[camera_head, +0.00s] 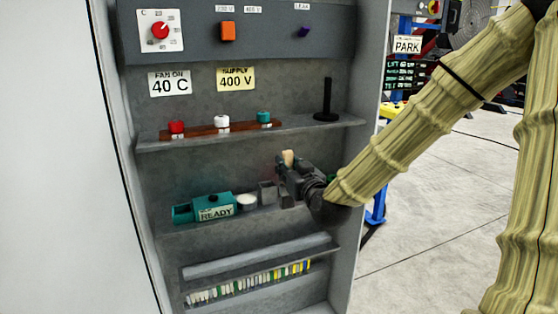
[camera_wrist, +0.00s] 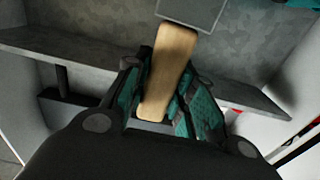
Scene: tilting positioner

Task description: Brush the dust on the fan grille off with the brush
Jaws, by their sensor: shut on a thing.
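My gripper (camera_head: 286,172) is at the front of the cabinet's middle shelf, shut on a tan wooden handle (camera_head: 288,157), which I take to be the brush. In the wrist view the handle (camera_wrist: 170,70) lies between the teal finger pads and points up the picture to a grey block (camera_wrist: 192,10). I cannot tell whether that block is the brush's head or a separate thing. No bristles can be made out. A dark round form (camera_head: 472,22) at the upper right of the head view may be a fan grille, but no dust can be told on it.
On the middle shelf stand a teal READY box (camera_head: 213,209), a white round thing (camera_head: 246,201) and a grey box (camera_head: 267,193). The upper shelf (camera_head: 300,126) holds a wooden strip with coloured knobs and a black post (camera_head: 326,100). Open floor (camera_head: 430,220) lies right of the cabinet.

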